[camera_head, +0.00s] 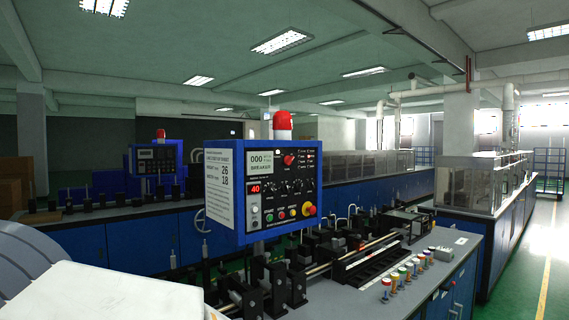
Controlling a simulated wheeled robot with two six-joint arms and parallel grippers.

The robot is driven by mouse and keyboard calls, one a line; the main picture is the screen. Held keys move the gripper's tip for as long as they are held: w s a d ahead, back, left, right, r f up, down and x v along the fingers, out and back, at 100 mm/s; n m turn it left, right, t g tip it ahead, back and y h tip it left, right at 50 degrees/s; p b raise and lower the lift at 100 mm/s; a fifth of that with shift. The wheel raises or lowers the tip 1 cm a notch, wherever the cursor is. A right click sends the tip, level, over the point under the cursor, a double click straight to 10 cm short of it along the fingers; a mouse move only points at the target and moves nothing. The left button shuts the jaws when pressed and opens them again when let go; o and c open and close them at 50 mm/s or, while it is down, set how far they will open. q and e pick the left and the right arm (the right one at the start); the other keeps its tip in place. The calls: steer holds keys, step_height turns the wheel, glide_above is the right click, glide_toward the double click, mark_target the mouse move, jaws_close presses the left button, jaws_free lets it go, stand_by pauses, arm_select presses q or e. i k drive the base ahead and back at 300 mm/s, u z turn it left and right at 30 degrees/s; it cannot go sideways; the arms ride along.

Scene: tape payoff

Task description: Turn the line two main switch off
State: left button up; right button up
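A blue control box (262,185) with a black face stands in the middle of the view, above the near machine. A red and yellow rotary knob (309,210) sits at the lower right of its face, and a red knob (289,160) at the upper middle. I cannot tell from here which one is the main switch, or its position. A red beacon (282,125) tops the box. A second, smaller blue control box (157,160) stands farther left, its controls too small to read. Neither gripper is in view.
The near machine bench (455,243) has rails, black blocks and several small coloured spools (402,274) on its top. A printed sheet (219,186) is on the box's left side. The green floor (530,250) is clear at the right.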

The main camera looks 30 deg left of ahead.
mark_target(287, 159)
steer(key=z, duration=0.75)
steer(key=i, duration=2.05)
steer(key=u, duration=2)
